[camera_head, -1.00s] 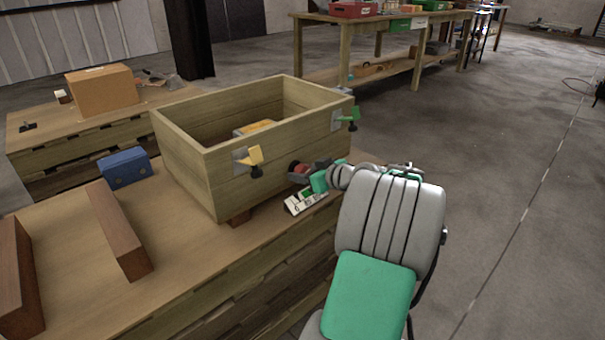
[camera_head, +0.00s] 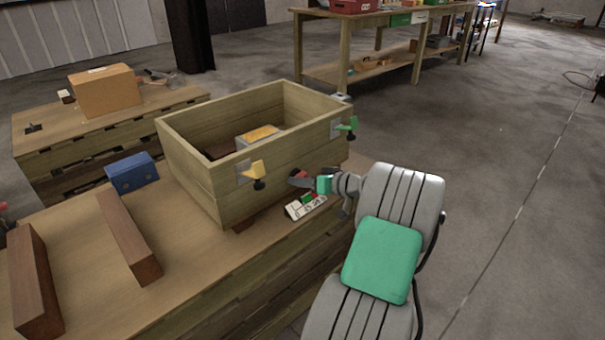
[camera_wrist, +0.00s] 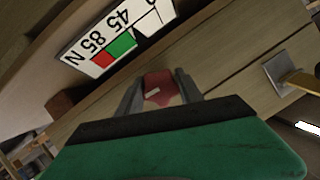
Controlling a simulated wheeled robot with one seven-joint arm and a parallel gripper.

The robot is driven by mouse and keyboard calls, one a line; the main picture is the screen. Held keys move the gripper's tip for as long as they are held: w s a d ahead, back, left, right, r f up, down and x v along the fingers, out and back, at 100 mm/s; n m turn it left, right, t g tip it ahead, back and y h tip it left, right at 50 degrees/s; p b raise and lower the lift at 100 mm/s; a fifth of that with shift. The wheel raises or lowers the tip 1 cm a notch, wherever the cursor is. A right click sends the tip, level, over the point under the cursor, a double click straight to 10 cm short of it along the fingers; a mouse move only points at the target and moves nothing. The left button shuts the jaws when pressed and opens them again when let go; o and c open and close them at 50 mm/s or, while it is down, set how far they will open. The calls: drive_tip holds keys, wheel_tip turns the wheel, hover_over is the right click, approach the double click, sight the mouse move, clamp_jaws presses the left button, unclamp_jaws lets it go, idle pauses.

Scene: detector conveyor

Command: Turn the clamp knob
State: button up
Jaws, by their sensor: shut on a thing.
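The red clamp knob (camera_wrist: 158,88) sits between the two grey fingers of my gripper (camera_wrist: 160,92) in the wrist view. A short pale mark shows on its face. In the head view the knob (camera_head: 302,174) is a small red patch at the front of the wooden crate, partly hidden by the fingers. My gripper (camera_head: 308,181) is shut on it. A white scale plate (camera_wrist: 113,42) with numbers and green and red bands lies beside the knob; it also shows below the gripper in the head view (camera_head: 305,207). I cannot make out a pointer on the scale.
The wooden crate (camera_head: 205,172) stands on the pallet table, with a yellow-topped block (camera_head: 260,133) inside. A yellow latch (camera_head: 254,170) and a green latch (camera_head: 348,127) are on its sides. Brown beams (camera_head: 128,236) and a blue block (camera_head: 132,173) lie left. Floor is clear right.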

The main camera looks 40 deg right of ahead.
drive_tip(key=shift+m+y+p, duration=0.3)
drive_tip(key=shift+p, duration=0.1)
drive_tip(key=o, duration=1.4)
drive_tip(key=shift+p+v, duration=0.95)
drive_tip(key=shift+v, duration=3)
